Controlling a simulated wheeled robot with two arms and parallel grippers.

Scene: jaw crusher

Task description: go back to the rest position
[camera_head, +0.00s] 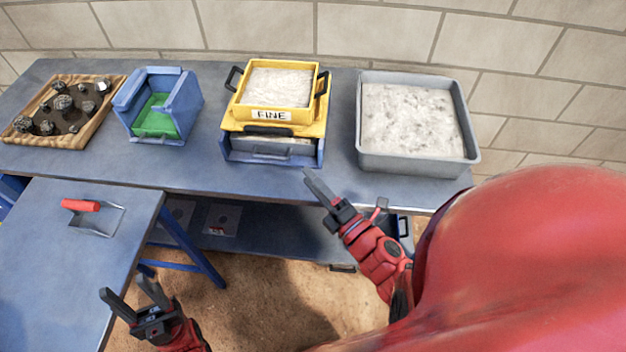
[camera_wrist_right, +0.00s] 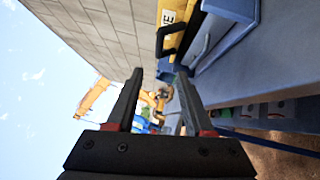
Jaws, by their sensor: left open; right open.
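My left gripper (camera_head: 133,300) is open and empty at the lower left of the head view, beside the right edge of the near blue table. My right gripper (camera_head: 318,188) is open and empty in front of the long bench's front edge. In the right wrist view its two fingers (camera_wrist_right: 158,100) are apart with nothing between them. The yellow sieve box labelled FINE (camera_head: 272,92) sits on the bench behind the right gripper. It also shows in part in the right wrist view (camera_wrist_right: 178,14).
On the long blue bench (camera_head: 215,172) stand a wooden rock tray (camera_head: 88,128), a blue box with a green inside (camera_head: 160,105) and a grey tray of pale gravel (camera_head: 415,120). A red-handled scoop (camera_head: 92,213) lies on the near table (camera_head: 60,270). Sandy floor (camera_head: 255,300) lies between the grippers.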

